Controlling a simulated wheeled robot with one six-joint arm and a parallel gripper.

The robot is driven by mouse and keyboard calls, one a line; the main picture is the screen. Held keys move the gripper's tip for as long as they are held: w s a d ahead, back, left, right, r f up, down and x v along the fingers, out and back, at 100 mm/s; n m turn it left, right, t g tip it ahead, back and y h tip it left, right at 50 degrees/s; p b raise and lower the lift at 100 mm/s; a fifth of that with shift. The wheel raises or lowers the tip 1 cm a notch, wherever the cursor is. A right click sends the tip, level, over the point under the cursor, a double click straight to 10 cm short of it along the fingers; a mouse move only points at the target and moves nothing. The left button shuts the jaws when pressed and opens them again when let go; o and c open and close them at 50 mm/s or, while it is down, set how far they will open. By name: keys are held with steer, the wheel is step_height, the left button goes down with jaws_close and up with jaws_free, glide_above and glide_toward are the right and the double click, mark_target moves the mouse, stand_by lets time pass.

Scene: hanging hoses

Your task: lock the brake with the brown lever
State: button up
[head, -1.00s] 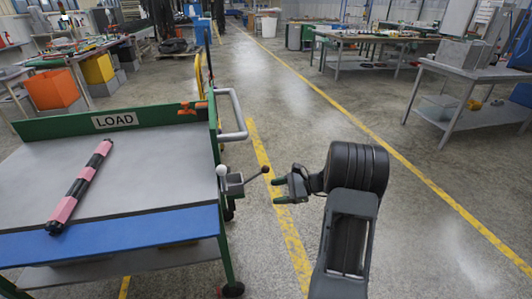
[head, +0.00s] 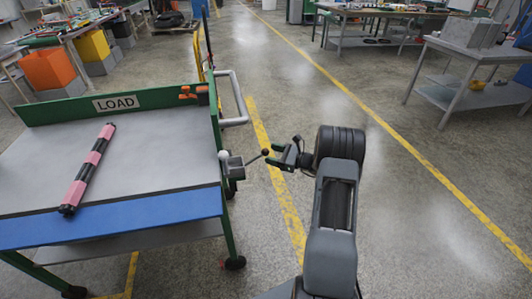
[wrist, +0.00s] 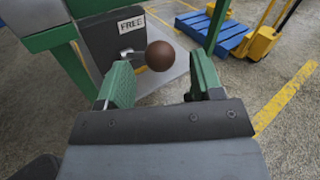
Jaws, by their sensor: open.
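The brown lever (head: 252,159) ends in a round brown knob (wrist: 160,56) and sticks out to the right from a small grey bracket on the cart's side. In the wrist view a label reading FREE (wrist: 131,24) shows on the dark plate behind the knob. My gripper (head: 277,154) is open, with its green fingers on either side of the knob's line. The knob appears between the fingertips in the wrist view, and I cannot tell whether it is touched.
The cart (head: 150,165) has a grey top, a LOAD sign (head: 115,102) and a pink-and-black bar (head: 88,168) lying on it. A grey handle (head: 238,100) juts from its side. Open floor with yellow lines lies to the right; benches stand farther back.

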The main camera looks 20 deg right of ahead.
mark_target(266, 151)
steer(key=shift+x, duration=1.65)
steer(key=shift+d+r, duration=0.1)
steer(key=shift+d, duration=0.05)
steer(key=c, duration=1.1)
